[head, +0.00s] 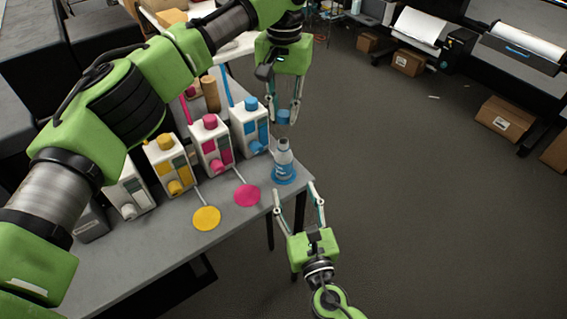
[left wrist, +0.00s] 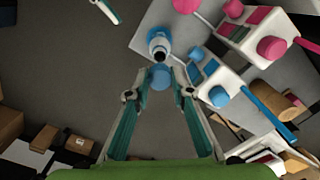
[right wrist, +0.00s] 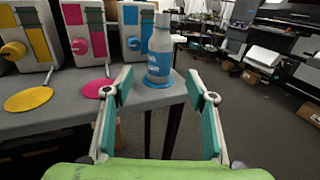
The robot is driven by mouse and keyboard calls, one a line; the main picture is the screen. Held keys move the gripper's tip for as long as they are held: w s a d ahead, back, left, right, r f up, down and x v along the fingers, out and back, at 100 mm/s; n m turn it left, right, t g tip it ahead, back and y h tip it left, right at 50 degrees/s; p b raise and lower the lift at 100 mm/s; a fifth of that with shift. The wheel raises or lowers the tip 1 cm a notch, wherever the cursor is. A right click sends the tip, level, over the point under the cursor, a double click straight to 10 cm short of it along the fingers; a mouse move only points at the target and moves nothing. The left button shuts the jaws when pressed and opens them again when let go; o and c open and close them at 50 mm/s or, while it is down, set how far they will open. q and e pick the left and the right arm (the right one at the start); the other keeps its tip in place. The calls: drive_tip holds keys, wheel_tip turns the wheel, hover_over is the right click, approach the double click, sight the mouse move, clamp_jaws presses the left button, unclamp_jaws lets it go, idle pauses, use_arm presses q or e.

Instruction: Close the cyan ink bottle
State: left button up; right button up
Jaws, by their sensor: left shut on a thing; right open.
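The cyan ink bottle (head: 283,163) stands upright and uncapped on a round cyan mat (head: 291,181) at the table's right corner. Its open neck shows in the left wrist view (left wrist: 158,46), and its labelled side in the right wrist view (right wrist: 160,52). My left gripper (head: 284,119) is shut on the cyan cap (head: 283,115) and holds it above the bottle, apart from the neck. The cap also shows between the fingertips in the left wrist view (left wrist: 160,77). My right gripper (head: 295,188) is open and empty, low in front of the bottle, its fingers spread to either side.
White ink tanks with cyan (head: 249,127), magenta (head: 211,144) and yellow (head: 168,165) caps stand in a row behind. A magenta mat (head: 247,194) and a yellow mat (head: 206,217) lie bare on the grey table (head: 150,247). Open floor lies right of the table.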

sight(286, 167)
drive_tip(key=shift+w, duration=0.1)
drive_tip(key=x, duration=1.1)
drive_tip(key=shift+w+a, duration=0.2)
drive_tip(key=shift+w, duration=0.2)
clamp_jaws()
use_arm(q)
drive_tip(key=shift+f, duration=2.5)
use_arm(e)
drive_tip(key=shift+f, duration=0.1)
